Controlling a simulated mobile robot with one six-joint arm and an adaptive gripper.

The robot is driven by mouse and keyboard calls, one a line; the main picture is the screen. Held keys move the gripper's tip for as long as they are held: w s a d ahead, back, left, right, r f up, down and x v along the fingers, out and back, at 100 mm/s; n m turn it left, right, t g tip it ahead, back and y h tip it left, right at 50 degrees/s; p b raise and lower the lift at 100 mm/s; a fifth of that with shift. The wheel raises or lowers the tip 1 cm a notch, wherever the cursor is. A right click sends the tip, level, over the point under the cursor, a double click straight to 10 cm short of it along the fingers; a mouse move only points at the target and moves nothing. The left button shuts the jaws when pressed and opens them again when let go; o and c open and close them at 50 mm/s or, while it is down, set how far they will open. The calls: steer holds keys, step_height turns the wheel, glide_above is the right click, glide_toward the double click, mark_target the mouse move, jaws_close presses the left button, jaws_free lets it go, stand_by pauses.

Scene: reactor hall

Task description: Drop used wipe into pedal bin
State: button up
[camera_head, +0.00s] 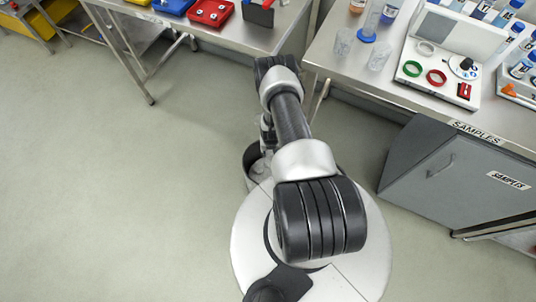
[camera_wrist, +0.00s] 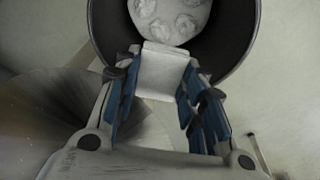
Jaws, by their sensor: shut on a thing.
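In the wrist view, my gripper (camera_wrist: 163,62) with blue finger pads is shut on a flat white wipe (camera_wrist: 160,76). The wipe hangs between the fingers near the open mouth of a round, dark-walled bin (camera_wrist: 234,36). Crumpled pale lumps (camera_wrist: 172,18) lie inside the bin. In the head view, the bin (camera_head: 251,158) stands on the floor just beyond my base, partly covered by my arm. The wipe does not show there, and my gripper is largely hidden behind the arm. I see no pedal.
A steel bench with a red tray (camera_head: 210,12) and a blue tray stands at the back. The samples bench (camera_head: 425,95) at right carries a white case, rings and bottles, with a grey cabinet (camera_head: 432,165) below. The floor at left is clear.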

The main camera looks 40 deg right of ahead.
steer(key=shift+f+b, duration=0.4)
steer(key=shift+f, duration=0.5)
steer(key=o, duration=1.2)
step_height(320, 180, up, 12)
steer(key=s+a, duration=0.1)
steer(key=shift+s, duration=0.2)
steer(key=shift+a, duration=0.1)
